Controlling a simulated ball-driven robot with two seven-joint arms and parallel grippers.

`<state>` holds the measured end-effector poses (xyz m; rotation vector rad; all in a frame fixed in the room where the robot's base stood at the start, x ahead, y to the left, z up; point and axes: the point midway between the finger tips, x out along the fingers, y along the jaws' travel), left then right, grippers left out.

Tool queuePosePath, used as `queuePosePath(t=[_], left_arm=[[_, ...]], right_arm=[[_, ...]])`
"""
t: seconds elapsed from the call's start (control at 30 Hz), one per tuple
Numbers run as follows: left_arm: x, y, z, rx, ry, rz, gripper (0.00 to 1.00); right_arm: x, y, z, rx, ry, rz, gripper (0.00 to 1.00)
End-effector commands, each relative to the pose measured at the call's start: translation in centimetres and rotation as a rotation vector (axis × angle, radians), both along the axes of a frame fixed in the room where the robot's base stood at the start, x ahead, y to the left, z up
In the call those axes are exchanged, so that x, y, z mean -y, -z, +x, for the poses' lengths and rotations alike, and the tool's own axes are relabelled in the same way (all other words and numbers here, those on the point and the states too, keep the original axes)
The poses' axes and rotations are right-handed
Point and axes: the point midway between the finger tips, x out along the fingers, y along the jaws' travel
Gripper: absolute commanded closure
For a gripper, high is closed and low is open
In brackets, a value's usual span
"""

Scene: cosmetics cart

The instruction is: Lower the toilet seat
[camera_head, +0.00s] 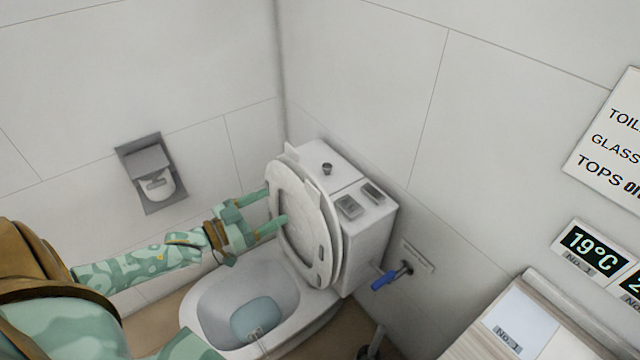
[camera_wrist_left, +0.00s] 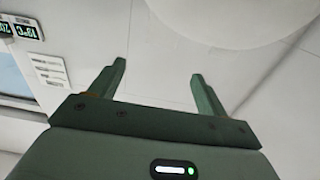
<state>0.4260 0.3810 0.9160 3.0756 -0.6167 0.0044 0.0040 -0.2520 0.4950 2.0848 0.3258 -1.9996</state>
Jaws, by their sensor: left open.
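The white toilet seat (camera_head: 318,235) is raised and leans back against the tank (camera_head: 368,235) in the head view. The open bowl (camera_head: 215,300) is below it, with bluish water inside. My left gripper (camera_head: 275,205) is open, with its fingertips at the left side of the raised seat. They overlap the seat's edge in the picture, and I cannot tell whether they touch it. In the left wrist view, the two fingers (camera_wrist_left: 158,75) are spread with nothing between them. A pale curved surface (camera_wrist_left: 220,18) fills the top, perhaps the seat or lid. My right gripper is not seen.
A paper holder (camera_head: 150,172) is on the left wall. A blue-handled valve (camera_head: 388,279) sticks out right of the tank. A counter (camera_head: 520,315) stands at the lower right, below wall signs (camera_head: 612,150). The space above the bowl looks free.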

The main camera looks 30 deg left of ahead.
Motion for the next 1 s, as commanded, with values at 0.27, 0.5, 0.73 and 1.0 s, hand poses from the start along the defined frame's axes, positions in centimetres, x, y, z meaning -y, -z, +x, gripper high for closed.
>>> queuePosePath(t=[0.27,0.5,0.73,1.0], left_arm=[[2.6,0.2,6.5,0.003,-0.002,0.002,0.24],[4.6,0.2,11.2,0.001,-0.002,0.004,0.24],[5.4,0.2,13.2,-0.002,-0.003,0.004,0.24],[5.5,0.1,13.4,-0.002,-0.003,0.004,0.24]], right_arm=[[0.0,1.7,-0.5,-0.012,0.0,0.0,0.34],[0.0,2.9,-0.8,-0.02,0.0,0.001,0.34],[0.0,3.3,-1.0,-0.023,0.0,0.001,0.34],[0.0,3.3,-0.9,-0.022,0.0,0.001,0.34]])
